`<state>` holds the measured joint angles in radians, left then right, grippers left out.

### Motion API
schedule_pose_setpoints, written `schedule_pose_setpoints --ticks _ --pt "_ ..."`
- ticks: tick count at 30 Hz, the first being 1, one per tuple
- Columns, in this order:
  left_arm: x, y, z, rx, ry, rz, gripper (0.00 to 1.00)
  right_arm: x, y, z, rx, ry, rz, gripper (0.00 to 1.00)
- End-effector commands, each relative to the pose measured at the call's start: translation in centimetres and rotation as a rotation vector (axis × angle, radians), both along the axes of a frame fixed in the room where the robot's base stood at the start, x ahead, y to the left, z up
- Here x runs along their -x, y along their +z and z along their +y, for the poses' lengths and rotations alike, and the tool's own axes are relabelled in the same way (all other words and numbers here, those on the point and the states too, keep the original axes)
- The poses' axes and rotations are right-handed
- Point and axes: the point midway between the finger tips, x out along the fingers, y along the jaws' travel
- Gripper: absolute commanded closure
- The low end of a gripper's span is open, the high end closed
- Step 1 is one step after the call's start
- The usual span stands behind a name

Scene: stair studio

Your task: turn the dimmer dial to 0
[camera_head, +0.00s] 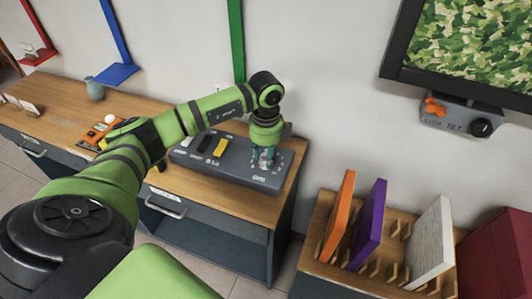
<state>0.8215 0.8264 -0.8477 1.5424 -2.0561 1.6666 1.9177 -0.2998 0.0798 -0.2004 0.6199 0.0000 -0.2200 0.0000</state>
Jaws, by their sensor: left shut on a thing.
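A dark grey control panel (232,167) lies on the wooden cabinet top, with white labels along its front. My left gripper (263,161) points straight down at the panel's right end and is shut on the dial there. The gripper's fingers hide most of the dial, so its pointer and setting cannot be read. White marks show on the panel around the fingers. A yellow switch (220,147) and a black switch (205,143) stand on the panel left of the gripper. My right gripper is out of view.
An orange device (97,133) and a grey-green vase (94,89) stand left on the cabinet. A rack at right holds an orange board (338,215), a purple board (368,224) and a pale board (430,240). A wall box (455,118) with a black knob hangs below the screen.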

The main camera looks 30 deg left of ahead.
Motion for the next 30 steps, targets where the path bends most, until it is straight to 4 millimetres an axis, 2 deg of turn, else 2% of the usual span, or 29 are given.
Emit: schedule_pose_setpoints --ticks 16,17,18,30 --pt "0.07 -0.11 -0.06 0.001 0.024 0.002 0.97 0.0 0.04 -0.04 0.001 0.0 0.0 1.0" --pt "0.07 -0.11 -0.06 0.001 0.024 0.002 0.52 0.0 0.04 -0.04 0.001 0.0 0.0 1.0" --pt "0.07 -0.11 -0.06 0.001 0.024 0.002 0.4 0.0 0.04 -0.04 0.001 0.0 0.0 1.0" --pt "-0.04 0.44 -0.02 0.0 0.023 -0.001 0.4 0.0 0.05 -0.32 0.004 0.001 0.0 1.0"
